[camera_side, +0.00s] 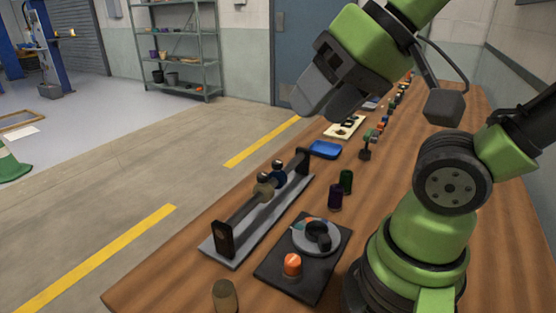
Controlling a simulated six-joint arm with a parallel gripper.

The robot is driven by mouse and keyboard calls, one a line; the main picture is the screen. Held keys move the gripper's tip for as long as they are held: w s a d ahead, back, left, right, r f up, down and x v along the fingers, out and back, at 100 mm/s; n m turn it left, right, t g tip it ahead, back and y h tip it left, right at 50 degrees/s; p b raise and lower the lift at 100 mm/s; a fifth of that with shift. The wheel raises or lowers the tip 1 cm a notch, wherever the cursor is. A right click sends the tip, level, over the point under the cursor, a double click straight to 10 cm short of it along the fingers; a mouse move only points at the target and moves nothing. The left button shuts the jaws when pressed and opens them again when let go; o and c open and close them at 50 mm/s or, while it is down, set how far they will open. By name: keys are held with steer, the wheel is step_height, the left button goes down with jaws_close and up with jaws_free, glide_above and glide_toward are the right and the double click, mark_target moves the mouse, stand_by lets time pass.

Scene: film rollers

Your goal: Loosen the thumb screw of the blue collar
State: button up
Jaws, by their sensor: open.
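The blue collar (279,179) sits on a dark horizontal roller held between two dark end brackets on a grey base (263,231). A small knob, apparently its thumb screw (278,164), stands on top of it. A beige collar (262,191) sits beside it on the same roller, nearer the camera, with its own small knob on top. My gripper (322,107) is open and high above the table, up and to the right of the blue collar in the picture, clear of it. I see nothing between its fingers.
A black plate (278,276) with a grey disc and an orange knob (292,264) lies right of the roller stand. Purple (335,196) and green (346,181) cylinders stand near it. A brown cylinder (225,296) stands at the front.

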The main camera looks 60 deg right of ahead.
steer(key=w+d+m+g, duration=0.2)
steer(key=w+d+m, duration=0.2)
steer(key=w+m, duration=0.25)
steer(key=m+g+y, duration=0.1)
steer(key=m+g, duration=0.1)
steer(key=m, duration=1.4)
glide_toward(278, 161)
steer(key=x, duration=0.8)
steer(key=shift+a+f, duration=0.2)
steer(key=shift+f, duration=0.15)
steer(key=c, duration=0.9)
